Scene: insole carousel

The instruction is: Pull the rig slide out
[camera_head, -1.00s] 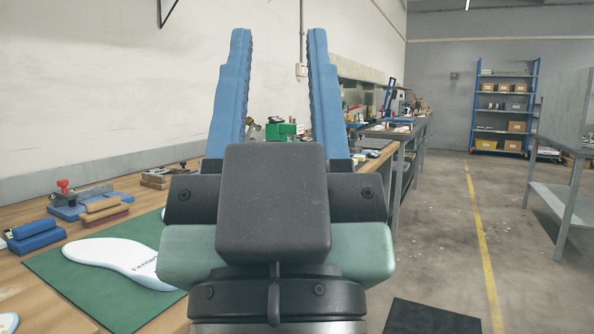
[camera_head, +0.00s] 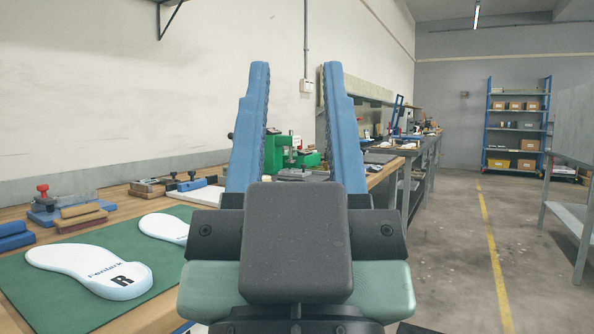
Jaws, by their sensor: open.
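My gripper (camera_head: 296,85) fills the middle of the head view, its two long blue fingers spread apart and pointing away along the bench. Nothing is between the fingers. Behind them, on the bench, stands a green rig (camera_head: 305,158) with a grey flat part at its front, partly hidden by my right-hand finger. I cannot tell which part is the slide or how far out it is. The gripper appears in front of the rig and not touching it.
The wooden bench (camera_head: 130,206) runs along the left wall. A green mat (camera_head: 60,272) bears a white insole marked R (camera_head: 88,268) and another white insole (camera_head: 165,228). Blue and wooden blocks lie behind. Open floor with a yellow line is at right, near a blue shelf rack (camera_head: 516,125).

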